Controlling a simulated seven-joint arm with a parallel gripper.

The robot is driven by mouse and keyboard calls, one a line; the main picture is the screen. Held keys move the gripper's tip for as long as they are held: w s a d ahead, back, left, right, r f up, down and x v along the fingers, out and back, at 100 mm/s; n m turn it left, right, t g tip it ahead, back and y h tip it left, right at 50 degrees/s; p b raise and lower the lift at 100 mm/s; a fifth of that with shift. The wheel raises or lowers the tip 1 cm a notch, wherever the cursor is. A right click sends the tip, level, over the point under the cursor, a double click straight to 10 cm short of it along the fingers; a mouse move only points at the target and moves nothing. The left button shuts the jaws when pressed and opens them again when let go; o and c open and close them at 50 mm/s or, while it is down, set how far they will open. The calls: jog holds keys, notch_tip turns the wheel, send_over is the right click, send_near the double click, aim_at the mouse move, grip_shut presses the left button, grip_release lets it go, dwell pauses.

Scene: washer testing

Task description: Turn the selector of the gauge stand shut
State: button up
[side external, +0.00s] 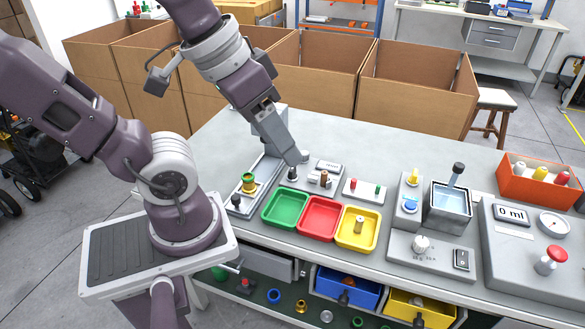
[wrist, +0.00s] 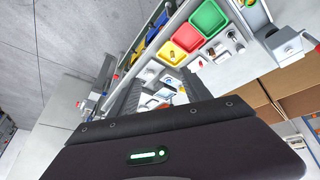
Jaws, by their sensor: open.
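My gripper (side external: 296,158) is open and empty, pointing down over the back left of the bench, behind the green tray. At the far right of the side view, a grey console carries a round gauge (side external: 553,223), a "0 ml" display (side external: 511,214) and a red knob (side external: 551,261). I cannot tell which is the gauge stand, nor its selector's setting.
Green (side external: 285,208), red (side external: 320,217) and yellow (side external: 357,228) trays line the front left. A water tank (side external: 450,207) and a box with a white knob (side external: 421,244) stand further right. An orange bin (side external: 540,184) is at the far right. Cardboard boxes (side external: 415,92) stand behind.

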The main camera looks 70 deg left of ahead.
jog(key=w+a+f+n+g+h, duration=0.1)
jog(key=w+f+n+g+h, duration=0.15)
jog(key=w+n, duration=0.4)
jog(key=n+g+y, duration=0.6)
jog(key=n, duration=1.3)
send_near(292, 172)
jog(key=a+f, duration=0.2)
jog(key=x, duration=0.6)
jog(key=shift+f, duration=0.4)
jog(key=shift+t, duration=0.25)
grip_shut()
